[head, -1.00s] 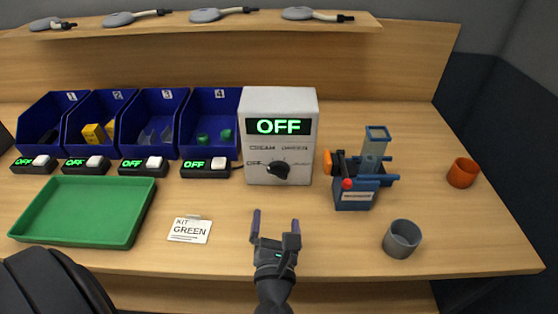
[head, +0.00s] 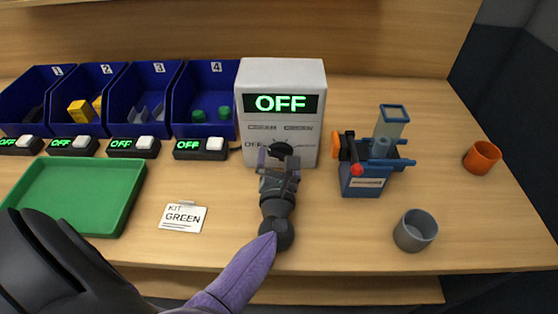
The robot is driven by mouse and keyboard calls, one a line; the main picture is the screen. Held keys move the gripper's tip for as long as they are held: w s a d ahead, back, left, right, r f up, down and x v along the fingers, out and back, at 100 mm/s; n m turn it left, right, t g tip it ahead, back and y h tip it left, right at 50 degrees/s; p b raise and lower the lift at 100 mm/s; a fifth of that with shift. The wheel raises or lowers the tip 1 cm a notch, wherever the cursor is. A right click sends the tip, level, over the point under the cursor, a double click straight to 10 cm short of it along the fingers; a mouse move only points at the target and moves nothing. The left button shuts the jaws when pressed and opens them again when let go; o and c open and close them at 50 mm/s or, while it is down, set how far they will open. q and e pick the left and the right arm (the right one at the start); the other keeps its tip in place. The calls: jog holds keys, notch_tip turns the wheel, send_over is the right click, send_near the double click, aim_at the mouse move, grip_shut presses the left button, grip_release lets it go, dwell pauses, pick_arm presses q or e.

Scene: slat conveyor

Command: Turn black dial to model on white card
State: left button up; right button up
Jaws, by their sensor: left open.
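The white control box (head: 282,78) stands on the bench with a green OFF on its display. Its black dial (head: 281,149) is partly hidden by my left gripper. The labels above the dial read CREAM and GREEN, with OFF at its left. The white card (head: 184,217) lies flat on the bench and reads KIT GREEN. My left gripper (head: 279,158) is open at the box front, its fingers close around or just before the dial; I cannot tell whether they touch it. My right gripper is not in view.
Blue numbered bins (head: 205,125) stand at the back left, with small OFF switch boxes (head: 201,149) before them. A green tray (head: 75,195) is at left. A blue device (head: 368,175), a grey cup (head: 415,230) and an orange cup (head: 482,157) stand right of the box.

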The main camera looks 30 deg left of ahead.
pick_arm(q)
jog(key=c, duration=1.2)
jog(key=m+p, duration=0.1)
jog(key=m, duration=0.3)
jog(key=shift+r+p, duration=0.15)
jog(key=shift+p, duration=0.2)
jog(key=m+p, duration=0.1)
jog(key=m, duration=0.3)
jog(key=shift+s+a+r+m+p, duration=0.1)
jog(key=shift+m+p, duration=0.2)
jog(key=m+p, duration=0.1)
jog(key=m, duration=0.4)
jog(key=shift+p, duration=0.35)
jog(key=shift+m+p, duration=0.55)
jog(key=shift+m, duration=1.45)
